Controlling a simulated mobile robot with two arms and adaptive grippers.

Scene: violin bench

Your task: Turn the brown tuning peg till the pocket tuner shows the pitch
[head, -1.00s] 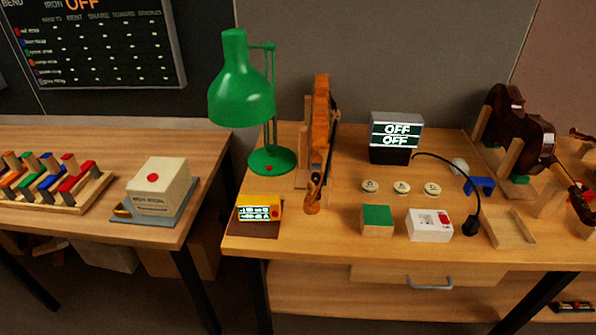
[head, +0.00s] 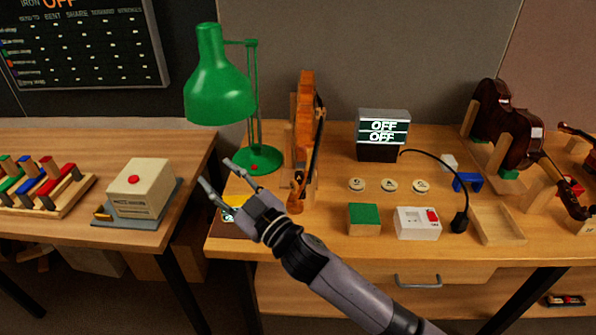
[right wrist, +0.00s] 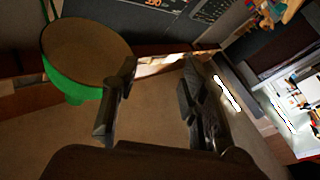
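An orange-brown violin (head: 304,118) stands edge-on in a wooden holder, its scroll end (head: 297,196) low at the front. The brown tuning peg is too small to tell apart there. The yellow pocket tuner (head: 228,214) lies at the bench's front left corner, mostly hidden behind my right gripper, so its display cannot be read. My right gripper (head: 215,172) is open and empty, above the tuner and left of the violin's scroll. In the right wrist view its two fingers (right wrist: 157,98) are apart with nothing between them. My left gripper is not in view.
A green lamp (head: 222,95) stands behind my right gripper; its shade (right wrist: 80,88) shows close in the right wrist view. A gap separates the left bench.

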